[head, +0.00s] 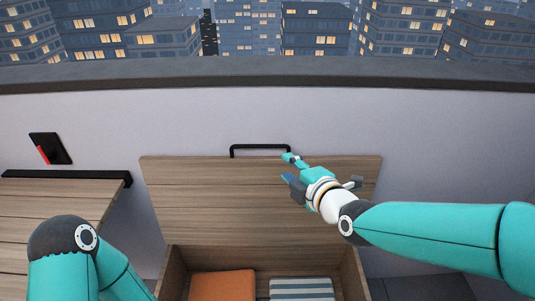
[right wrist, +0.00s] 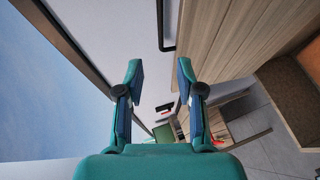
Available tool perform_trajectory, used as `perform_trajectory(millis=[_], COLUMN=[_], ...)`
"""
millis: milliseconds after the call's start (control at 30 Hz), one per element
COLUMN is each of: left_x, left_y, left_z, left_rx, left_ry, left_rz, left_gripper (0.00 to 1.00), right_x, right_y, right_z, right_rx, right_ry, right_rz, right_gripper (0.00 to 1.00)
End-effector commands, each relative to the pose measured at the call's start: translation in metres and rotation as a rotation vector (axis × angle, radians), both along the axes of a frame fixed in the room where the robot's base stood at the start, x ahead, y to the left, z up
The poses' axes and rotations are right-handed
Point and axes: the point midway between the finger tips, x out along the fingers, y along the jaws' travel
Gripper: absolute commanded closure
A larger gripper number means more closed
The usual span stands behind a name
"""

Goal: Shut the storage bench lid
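The storage bench lid (head: 230,200) is a wide wood-plank panel, standing raised at the back of the bench box (head: 172,275). A black bar handle (head: 260,147) sits along its top edge. My right gripper (head: 289,168) is open and empty, in front of the lid near the handle's right end. The right wrist view shows its two fingers (right wrist: 160,85) apart with nothing between them. The handle (right wrist: 161,25) and lid (right wrist: 225,25) also show there, beyond the fingers. My left arm is at the lower left of the head view, and its gripper is out of sight.
The open box holds an orange cushion (head: 222,285) and a striped cushion (head: 301,289). A wooden surface with a dark back edge (head: 60,205) is at the left. A pale parapet wall (head: 430,140) runs behind the lid. Grey floor tiles (head: 425,288) show at the right.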

Motion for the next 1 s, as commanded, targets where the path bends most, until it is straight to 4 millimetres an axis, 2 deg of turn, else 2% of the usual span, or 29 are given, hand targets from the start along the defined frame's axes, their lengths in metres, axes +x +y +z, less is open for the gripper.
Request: perform_trajectory(millis=[167,600,800,1000], left_x=[0.000,0.000,0.000,0.000], left_y=[0.000,0.000,0.000,0.000], left_z=[0.002,0.008,0.009,0.009], left_rx=[0.000,0.000,0.000,0.000], left_ry=[0.000,0.000,0.000,0.000], left_rz=[0.000,0.000,0.000,0.000], left_gripper=[0.66,0.66,0.66,0.66], right_x=[0.025,0.106,0.128,0.136], right_y=[0.012,0.049,0.059,0.063], right_z=[-0.010,-0.037,-0.044,-0.046], right_rx=[0.001,0.002,0.002,0.002], right_ry=[0.006,0.008,0.007,0.006], right_rz=[0.000,-0.002,-0.002,-0.003], right_gripper=[0.63,0.63,0.63,0.63])
